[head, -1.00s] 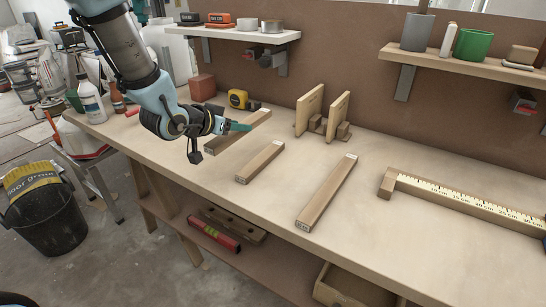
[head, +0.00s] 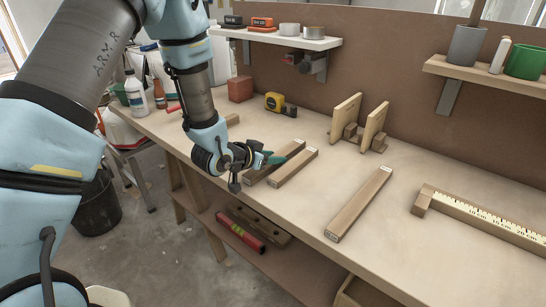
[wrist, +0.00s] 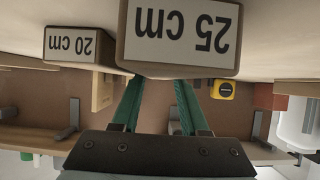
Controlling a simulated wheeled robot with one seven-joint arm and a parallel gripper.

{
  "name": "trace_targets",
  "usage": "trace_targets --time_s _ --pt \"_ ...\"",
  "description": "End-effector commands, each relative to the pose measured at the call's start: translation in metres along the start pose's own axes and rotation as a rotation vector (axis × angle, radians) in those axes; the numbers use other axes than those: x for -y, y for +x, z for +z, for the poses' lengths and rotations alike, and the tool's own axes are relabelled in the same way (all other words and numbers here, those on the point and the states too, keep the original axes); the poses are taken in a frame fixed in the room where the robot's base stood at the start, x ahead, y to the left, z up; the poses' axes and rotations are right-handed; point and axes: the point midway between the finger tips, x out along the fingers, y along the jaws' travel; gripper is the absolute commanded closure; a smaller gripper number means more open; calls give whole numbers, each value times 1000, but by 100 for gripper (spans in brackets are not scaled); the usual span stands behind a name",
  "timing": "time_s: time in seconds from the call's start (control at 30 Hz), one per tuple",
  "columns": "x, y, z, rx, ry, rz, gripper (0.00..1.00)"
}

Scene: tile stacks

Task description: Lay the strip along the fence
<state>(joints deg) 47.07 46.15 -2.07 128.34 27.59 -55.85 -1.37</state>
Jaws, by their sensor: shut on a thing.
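My gripper (head: 268,159) is shut on a wooden strip (head: 258,176), low over the left part of the bench; I cannot tell whether the strip touches the bench. In the wrist view its end face (wrist: 180,32) reads "25 cm", upside down, just beyond my green fingers. A shorter strip (head: 296,167) lies close beside it on the right; its end (wrist: 75,46) reads "20 cm". A longer strip (head: 358,205) lies further right. At the far right is a wooden rail with a yellow scale, seemingly the fence (head: 485,222), with a block (head: 421,201) at its left end.
A yellow tape measure (head: 274,101), a red-brown block (head: 240,89) and an upright wooden holder (head: 347,118) stand at the back. Shelves (head: 300,41) overhang the rear. Bench between the long strip and fence is clear.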

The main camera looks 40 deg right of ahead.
Motion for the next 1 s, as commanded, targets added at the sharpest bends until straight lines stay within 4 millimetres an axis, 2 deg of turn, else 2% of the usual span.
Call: trace_targets --time_s 0.1,0.13,0.23,0.5,0.63,0.77,1.0 --pt "0 2 4 0 0 0 100" --pt "0 2 4 0 -1 0 55" --pt "0 1 3 1 -1 0 44" --pt "0 1 2 1 -1 0 43" --pt "1 -6 0 1 -1 -1 43" --pt "1 -28 1 0 -2 -3 43" --pt "1 -80 1 0 -2 -3 43"
